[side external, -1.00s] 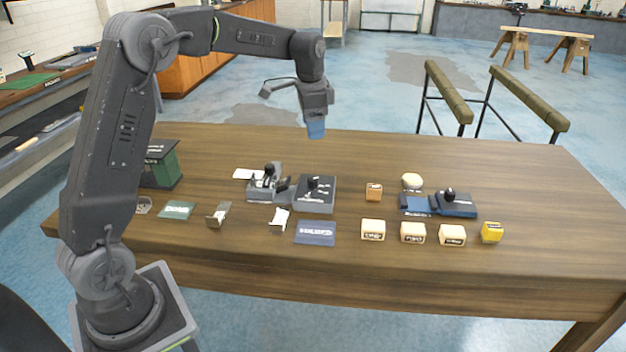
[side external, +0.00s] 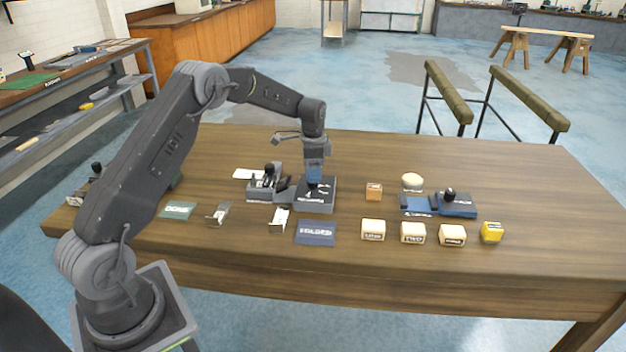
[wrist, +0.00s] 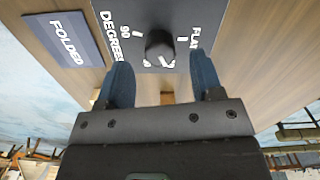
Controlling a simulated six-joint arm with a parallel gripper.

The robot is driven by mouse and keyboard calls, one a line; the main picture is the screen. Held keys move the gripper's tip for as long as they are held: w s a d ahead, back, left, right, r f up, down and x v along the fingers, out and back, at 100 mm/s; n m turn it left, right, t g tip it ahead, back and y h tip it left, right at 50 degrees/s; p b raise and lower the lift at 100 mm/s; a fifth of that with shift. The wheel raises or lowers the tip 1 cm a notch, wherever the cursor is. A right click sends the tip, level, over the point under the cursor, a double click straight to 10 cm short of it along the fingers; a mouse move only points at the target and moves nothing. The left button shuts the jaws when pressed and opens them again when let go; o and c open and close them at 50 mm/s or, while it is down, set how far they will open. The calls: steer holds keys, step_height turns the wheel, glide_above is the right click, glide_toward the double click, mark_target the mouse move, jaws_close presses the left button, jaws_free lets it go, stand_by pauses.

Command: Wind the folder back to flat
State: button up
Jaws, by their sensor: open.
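The folder's dark grey control box (side external: 318,207) stands mid-table. It has a black knob, which in the wrist view (wrist: 159,44) is ringed by white marks, with "FLAT" to one side and "90" and "DEGREES" to the other. Which mark the knob points at is unclear. A grey unit with dark parts (side external: 262,190) sits just left of the box. My gripper (side external: 314,182) points down just over the box. In the wrist view my two blue fingers (wrist: 161,66) are apart, either side of the knob's line; I cannot tell whether they have reached its height.
A dark blue "FOLDED" plate (side external: 315,233) lies in front of the box; it also shows in the wrist view (wrist: 65,40). A small orange-brown block (side external: 374,191) stands to the right. Pale blocks (side external: 412,232) and a blue device (side external: 457,205) stand farther right.

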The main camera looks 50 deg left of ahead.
steer(key=shift+f, duration=1.8)
steer(key=shift+c, duration=0.3)
steer(key=c, duration=0.9)
steer(key=shift+o, duration=0.2)
steer(key=n, duration=1.2)
steer(key=shift+n, duration=0.4)
